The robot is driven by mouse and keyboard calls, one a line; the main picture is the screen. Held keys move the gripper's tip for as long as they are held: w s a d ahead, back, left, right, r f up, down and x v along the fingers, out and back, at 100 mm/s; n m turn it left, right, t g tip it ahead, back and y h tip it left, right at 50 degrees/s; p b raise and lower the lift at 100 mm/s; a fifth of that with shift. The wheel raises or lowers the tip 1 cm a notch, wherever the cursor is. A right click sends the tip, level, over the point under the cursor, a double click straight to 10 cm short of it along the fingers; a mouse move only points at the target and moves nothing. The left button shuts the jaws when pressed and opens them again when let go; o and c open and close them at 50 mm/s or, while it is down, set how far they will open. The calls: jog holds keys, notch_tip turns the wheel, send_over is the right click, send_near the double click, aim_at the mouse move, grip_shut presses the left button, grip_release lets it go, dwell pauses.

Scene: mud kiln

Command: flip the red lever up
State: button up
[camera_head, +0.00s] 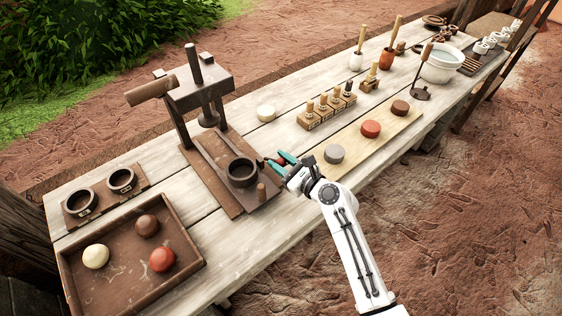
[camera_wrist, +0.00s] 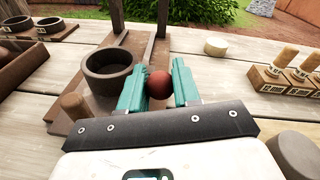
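A dark red round knob (camera_wrist: 159,84) shows between the two teal fingers of my gripper (camera_wrist: 160,88) in the wrist view. In the head view my gripper (camera_head: 282,163) is at the right side of the wooden press (camera_head: 204,90), beside the base board with the dark ring mould (camera_head: 242,173). A bit of red shows between the fingers there. The fingers stand apart with the knob filling the gap. I cannot tell whether they press on it.
A wooden peg (camera_head: 261,192) stands on the press base, left of my gripper. A grey disc (camera_head: 334,153) lies close on the right. A tray (camera_head: 190,233) with balls is at front left. Stamps (camera_head: 322,110) stand behind. Bare planks lie in front of the press.

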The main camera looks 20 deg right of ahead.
jog(key=o, duration=0.4)
jog(key=shift+r, duration=0.15)
jog(key=shift+s, duration=0.1)
jog(key=v, duration=1)
jog(key=shift+s+d+b, duration=0.15)
jog(key=shift+s+b, duration=0.1)
jog(key=shift+b, duration=0.15)
